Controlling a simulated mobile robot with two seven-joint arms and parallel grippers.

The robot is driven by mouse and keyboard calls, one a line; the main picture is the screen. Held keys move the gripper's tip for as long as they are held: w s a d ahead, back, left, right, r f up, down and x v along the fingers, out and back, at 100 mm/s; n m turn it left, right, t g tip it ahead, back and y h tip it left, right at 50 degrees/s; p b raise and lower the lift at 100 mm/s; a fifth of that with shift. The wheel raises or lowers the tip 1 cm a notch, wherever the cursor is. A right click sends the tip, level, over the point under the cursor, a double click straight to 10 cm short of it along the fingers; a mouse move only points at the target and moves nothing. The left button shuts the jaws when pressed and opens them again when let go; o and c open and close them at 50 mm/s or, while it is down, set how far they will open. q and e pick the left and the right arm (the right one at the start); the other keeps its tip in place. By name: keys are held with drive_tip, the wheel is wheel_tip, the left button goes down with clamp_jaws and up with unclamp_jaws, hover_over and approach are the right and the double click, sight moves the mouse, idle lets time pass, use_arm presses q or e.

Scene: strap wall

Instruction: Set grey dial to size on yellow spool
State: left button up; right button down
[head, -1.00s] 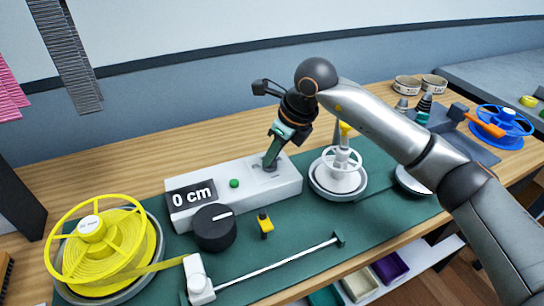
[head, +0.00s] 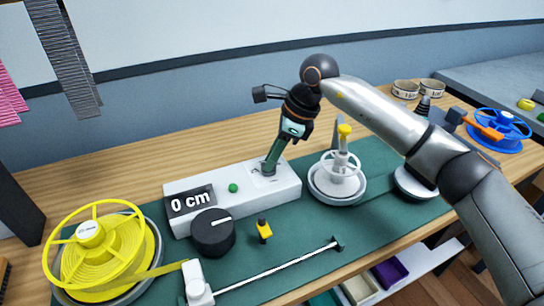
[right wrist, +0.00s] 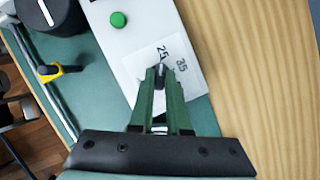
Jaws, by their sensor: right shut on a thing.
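The yellow spool (head: 108,245) sits on a round grey base at the left end of the bench; the print on its white hub (head: 90,232) is too small to read. A white box (head: 225,197) has a display (head: 190,200) reading "0 cm". On its right end is a pale scale plate (right wrist: 148,68) with "25" and "35" showing. My right gripper (head: 269,170) reaches down there, its green fingers shut on the small grey dial (right wrist: 160,76). The fingers hide much of the dial and scale, so its setting cannot be read. My left gripper is out of view.
A black knob (head: 212,233) and green button (head: 233,188) are on the box. A yellow-black piece (head: 264,231) and a metal rod (head: 275,269) lie in front. A white spool stand (head: 338,180) is close right of my gripper; a blue spool (head: 498,131) is farther right.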

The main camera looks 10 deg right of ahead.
drive_tip(key=shift+r, duration=0.1)
drive_tip(key=c, duration=0.9)
unclamp_jaws()
drive_tip(key=v, duration=1.2)
drive_tip(key=shift+d+r, duration=0.15)
drive_tip(key=shift+r, duration=0.05)
